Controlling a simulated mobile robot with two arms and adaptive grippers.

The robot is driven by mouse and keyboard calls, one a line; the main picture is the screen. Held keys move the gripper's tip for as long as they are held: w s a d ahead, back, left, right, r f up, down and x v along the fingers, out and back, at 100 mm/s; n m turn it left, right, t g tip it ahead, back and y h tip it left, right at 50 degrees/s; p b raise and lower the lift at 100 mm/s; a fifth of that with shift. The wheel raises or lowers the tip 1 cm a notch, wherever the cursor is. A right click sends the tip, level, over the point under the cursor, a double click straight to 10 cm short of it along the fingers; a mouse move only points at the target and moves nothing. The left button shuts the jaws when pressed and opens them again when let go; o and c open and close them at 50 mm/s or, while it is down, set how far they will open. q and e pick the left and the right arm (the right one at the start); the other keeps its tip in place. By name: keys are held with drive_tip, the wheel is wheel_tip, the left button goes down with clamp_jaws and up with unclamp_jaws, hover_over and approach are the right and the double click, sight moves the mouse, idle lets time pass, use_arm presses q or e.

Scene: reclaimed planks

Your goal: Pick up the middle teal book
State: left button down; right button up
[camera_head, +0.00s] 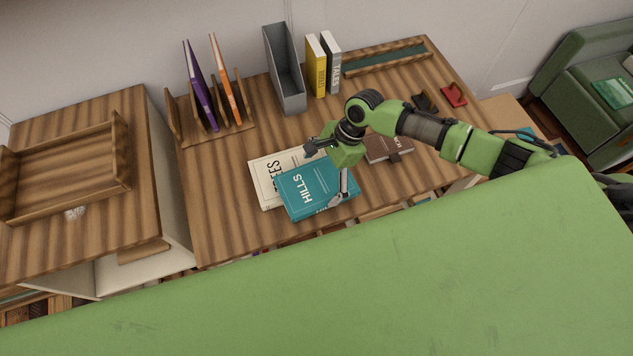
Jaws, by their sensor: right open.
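The teal book (308,193), with HILLS on its cover, lies flat on the wooden desk top, overlapping a cream book (263,184) at its left and back. My right gripper (322,177) is open over the right part of the teal book. One finger is near its back edge, above the cream book, and the other is by its front right side. I cannot tell whether either finger touches the book. The gripper hides part of the book's right side. My left gripper is not in view.
A brown book (388,148) lies right of the gripper. Behind stand a rack (217,130) with purple and orange books, a grey file holder (286,80), and yellow (316,70) and grey books. A red item (453,96) lies far right. The desk's front left is clear.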

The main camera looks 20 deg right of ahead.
drive_tip(key=shift+x, duration=0.85)
drive_tip(key=shift+d, duration=0.1)
drive_tip(key=c, duration=1.1)
drive_tip(key=shift+w+r, duration=0.1)
drive_tip(key=shift+r, duration=0.1)
